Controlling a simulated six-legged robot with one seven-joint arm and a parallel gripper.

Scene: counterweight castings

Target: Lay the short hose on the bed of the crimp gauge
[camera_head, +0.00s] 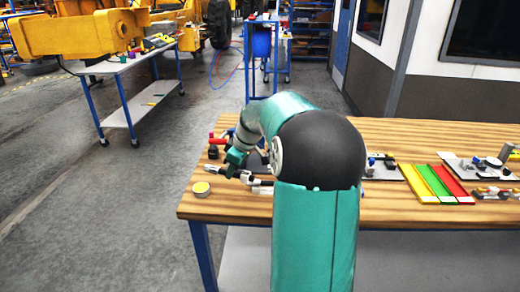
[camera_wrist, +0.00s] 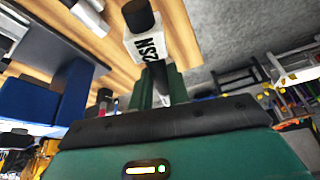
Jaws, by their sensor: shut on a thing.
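My gripper (camera_head: 234,162) is over the left end of the wooden table, in the head view. In the wrist view my gripper (camera_wrist: 158,88) has its green fingers shut on a short dark hose (camera_wrist: 161,80). The hose has a black end (camera_wrist: 140,16) and a white band with black letters. Its far end is hidden by my gripper body. In the wrist view a blue block (camera_wrist: 50,100) on a dark grey plate (camera_wrist: 60,42) is at the left, apart from the hose; it may be the crimp gauge, but I cannot be sure. My arm covers much of that area in the head view.
Yellow, green and red strips (camera_head: 437,184) and a grey plate with parts (camera_head: 480,166) are at the right. The front left tabletop (camera_head: 225,208) is clear.

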